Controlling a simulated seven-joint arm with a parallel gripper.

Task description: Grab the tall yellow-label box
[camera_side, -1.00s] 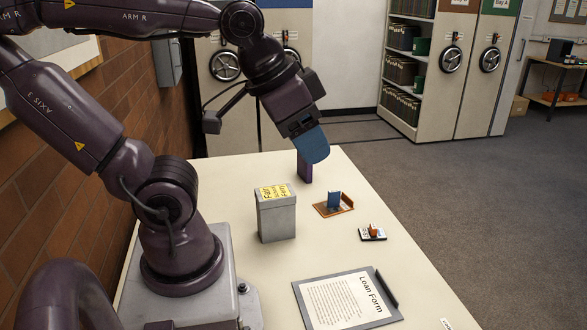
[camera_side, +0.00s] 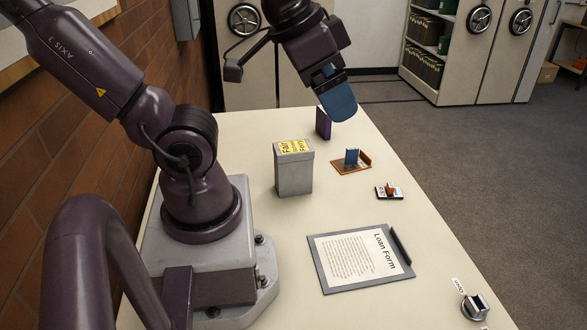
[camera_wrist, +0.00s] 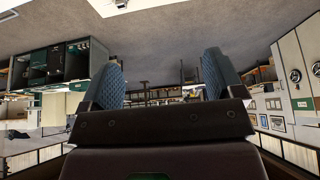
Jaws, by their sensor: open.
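The tall grey box (camera_side: 294,175) with a yellow label (camera_side: 293,147) on its lid stands upright on the cream table, right of my arm's base. My gripper (camera_side: 338,98), with blue fingers, hangs above and beyond the box, to its upper right in the side view, apart from it. In the wrist view my gripper (camera_wrist: 164,76) shows its two blue fingers spread wide with nothing between them. The box does not show in the wrist view.
A purple upright item (camera_side: 323,122) stands near the gripper at the table's far end. An orange tray (camera_side: 365,166) with a blue piece, a small card stand (camera_side: 388,192), a Loan Form clipboard (camera_side: 345,262) and a stamp-like metal piece (camera_side: 475,306) lie rightward and nearer. A brick wall (camera_side: 45,170) is at left.

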